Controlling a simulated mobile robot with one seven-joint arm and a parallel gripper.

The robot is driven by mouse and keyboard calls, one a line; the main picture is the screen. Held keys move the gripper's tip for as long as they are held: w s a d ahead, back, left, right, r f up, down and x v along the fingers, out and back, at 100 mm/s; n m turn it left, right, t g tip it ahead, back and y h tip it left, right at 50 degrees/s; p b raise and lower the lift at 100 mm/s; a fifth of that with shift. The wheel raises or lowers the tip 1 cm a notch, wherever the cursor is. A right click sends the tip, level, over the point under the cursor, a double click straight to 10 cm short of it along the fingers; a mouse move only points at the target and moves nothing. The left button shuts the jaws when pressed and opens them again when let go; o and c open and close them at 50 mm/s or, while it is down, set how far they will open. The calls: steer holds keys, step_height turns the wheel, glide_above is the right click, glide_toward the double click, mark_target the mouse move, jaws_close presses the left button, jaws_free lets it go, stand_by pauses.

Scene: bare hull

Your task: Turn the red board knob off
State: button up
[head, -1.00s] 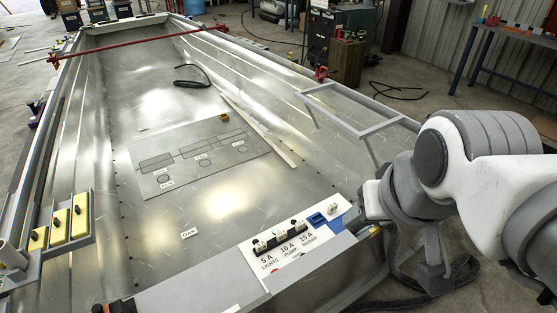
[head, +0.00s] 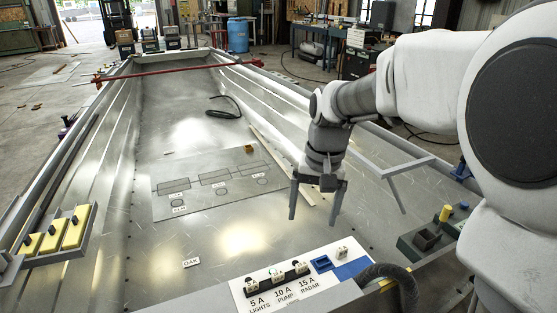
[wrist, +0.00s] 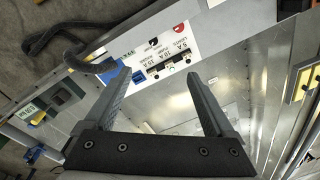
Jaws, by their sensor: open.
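The white board (head: 300,279), labelled LIGHTS, PUMP and RADAR, lies at the bottom of the head view, with several fuse-like parts along a dark strip. The wrist view shows the same board (wrist: 197,44) beyond the fingers. A small round red knob (wrist: 181,28) shows near its upper edge there; its setting is too small to read. I cannot see the knob in the head view. My gripper (head: 314,217) hangs pointing down above the hull floor, beyond the board. Its fingers (wrist: 153,80) are wide apart, empty and clear of the board.
A blue socket (head: 321,263) sits on the board's right part. Yellow blocks (head: 74,228) stand in a holder at left. A grey tray (head: 412,246) with a yellow cylinder is at right. A red bar (head: 180,71) crosses the far hull. The hull floor around a marked plate is mostly open.

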steer(key=w+a+f+g+b, duration=0.1)
steer(key=w+a+f+b, duration=0.15)
steer(key=f, duration=0.75)
steer(key=w+a+f+m+g+b, duration=0.1)
steer(key=w+a+f+g+b, duration=0.2)
steer(key=f, duration=0.6)
steer(key=w+a+f+b, duration=0.2)
steer(key=a+f, duration=0.2)
steer(key=f, duration=0.6)
steer(key=shift+g, duration=0.3)
steer(key=b+x, duration=0.1)
steer(key=x, duration=0.5)
steer(key=b+x, duration=0.2)
steer(key=x, duration=0.4)
steer(key=b+x, duration=0.2)
steer(key=x, duration=0.3)
steer(key=shift+s+a+f, duration=0.2)
steer(key=shift+a+f, duration=0.1)
steer(key=shift+a, duration=0.05)
steer(key=c, duration=1.4)
